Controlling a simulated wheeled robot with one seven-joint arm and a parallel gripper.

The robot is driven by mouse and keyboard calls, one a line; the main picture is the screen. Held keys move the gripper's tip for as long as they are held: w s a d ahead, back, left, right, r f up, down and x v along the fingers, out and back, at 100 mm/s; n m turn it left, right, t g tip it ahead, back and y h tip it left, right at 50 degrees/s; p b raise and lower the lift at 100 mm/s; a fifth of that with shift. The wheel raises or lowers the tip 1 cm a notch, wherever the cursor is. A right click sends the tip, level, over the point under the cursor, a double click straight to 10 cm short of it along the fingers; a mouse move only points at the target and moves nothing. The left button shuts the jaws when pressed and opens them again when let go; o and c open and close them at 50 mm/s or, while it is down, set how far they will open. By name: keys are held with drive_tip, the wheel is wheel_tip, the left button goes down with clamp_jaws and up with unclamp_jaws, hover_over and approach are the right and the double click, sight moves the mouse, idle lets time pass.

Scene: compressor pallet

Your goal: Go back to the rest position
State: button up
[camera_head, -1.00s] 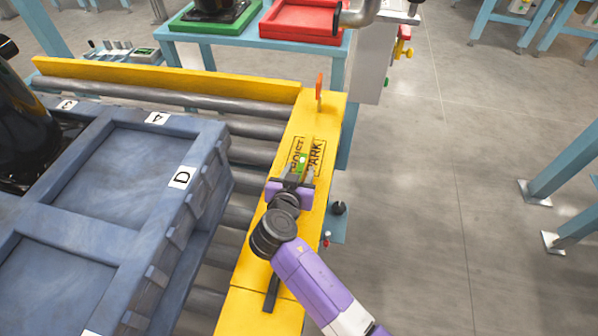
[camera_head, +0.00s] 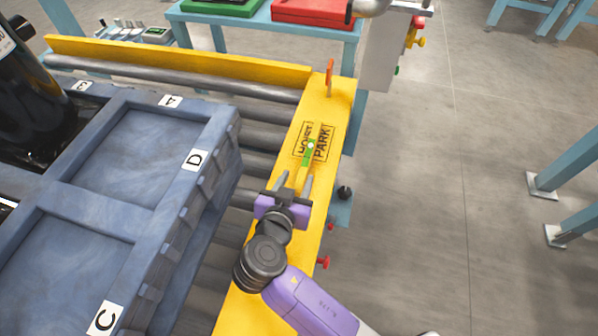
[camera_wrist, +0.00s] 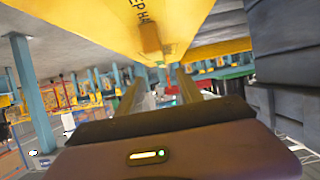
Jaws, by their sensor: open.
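My gripper (camera_head: 295,183) is over the yellow beam (camera_head: 262,295) beside the rollers, with its two fingers apart. It also shows from behind in the wrist view (camera_wrist: 159,86), with nothing between the fingers. A small yellow and green piece (camera_head: 307,158) sits at the HOIST PARK mark (camera_head: 322,143), just beyond the fingertips. In the wrist view a yellow-brown block (camera_wrist: 150,40) shows against the yellow surface ahead of the fingers. I cannot tell whether the fingers touch anything.
A blue-grey pallet (camera_head: 185,217) with compartments marked C, D, 3 and 4 lies on the rollers to the left. An orange upright tab (camera_head: 329,77) stands at the beam's far end. A red tray (camera_head: 312,10) is behind. The floor (camera_head: 430,200) at the right is mostly clear.

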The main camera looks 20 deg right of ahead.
idle(0.6)
